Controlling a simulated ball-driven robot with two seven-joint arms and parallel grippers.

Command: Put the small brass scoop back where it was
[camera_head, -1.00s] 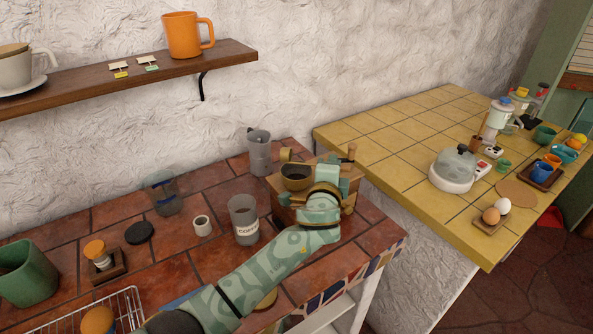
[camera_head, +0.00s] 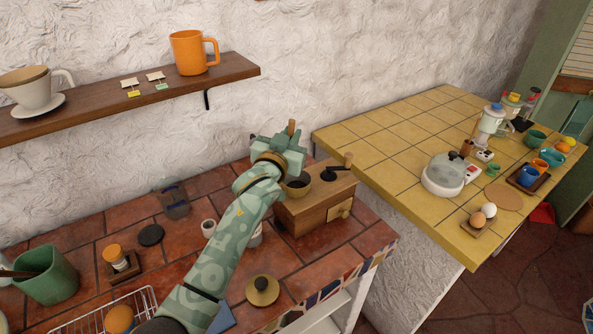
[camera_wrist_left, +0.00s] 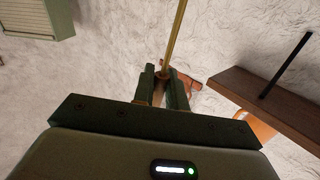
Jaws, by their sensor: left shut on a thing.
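My left gripper (camera_head: 282,148) is raised at the back of the tiled counter, beside and above the wooden grinder's open brass hopper (camera_head: 299,186). It is shut on the brass scoop, whose thin straight handle (camera_wrist_left: 176,38) runs away from the jaws in the left wrist view. The jaws (camera_wrist_left: 164,90) also show there. In the head view a short brownish piece sticks up above the gripper; I cannot tell which part it is. The scoop's bowl cannot be made out. My left arm covers most of the coffee canister (camera_head: 256,238). My right gripper is not in view.
The wooden grinder (camera_head: 312,211) has a crank on top. A brass lid (camera_head: 262,291) lies near the front edge. A white cup (camera_head: 208,228), dark disc (camera_head: 150,235), glass jar (camera_head: 174,202) and green pot (camera_head: 47,275) stand left. A shelf (camera_head: 130,95) is above.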

